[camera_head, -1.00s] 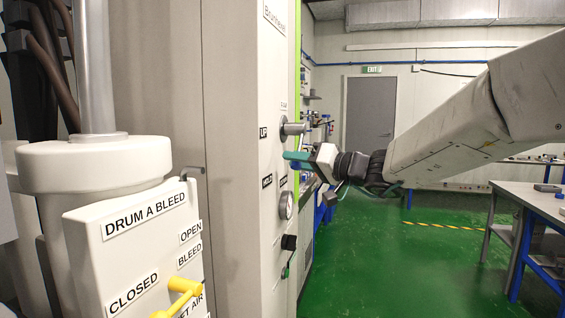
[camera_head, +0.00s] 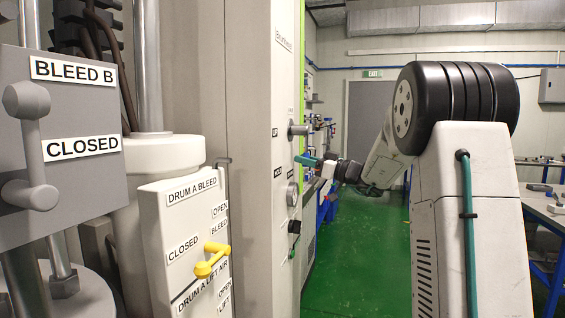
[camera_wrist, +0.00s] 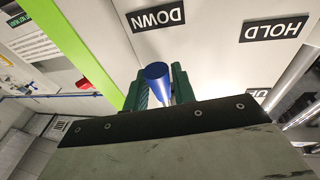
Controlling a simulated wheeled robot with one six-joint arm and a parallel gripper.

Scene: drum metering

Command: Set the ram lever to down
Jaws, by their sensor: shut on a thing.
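The ram lever's blue knob (camera_wrist: 157,72) shows in the wrist view between the green fingers of my gripper (camera_wrist: 160,88). The gripper is shut on it. In the head view my gripper (camera_head: 308,161) is at the cabinet front, at a height between the UP label (camera_head: 275,132) and the HOLD label (camera_head: 278,172). The lever's pivot is hidden, and I cannot tell which label it points to.
A grey cylinder (camera_head: 298,130) sticks out above my gripper; a round gauge (camera_head: 292,195) and black knob (camera_head: 294,227) sit below. The Bleed B panel (camera_head: 60,150) and Drum A panel with a yellow handle (camera_head: 211,259) stand left. Green floor (camera_head: 365,250) is open beyond.

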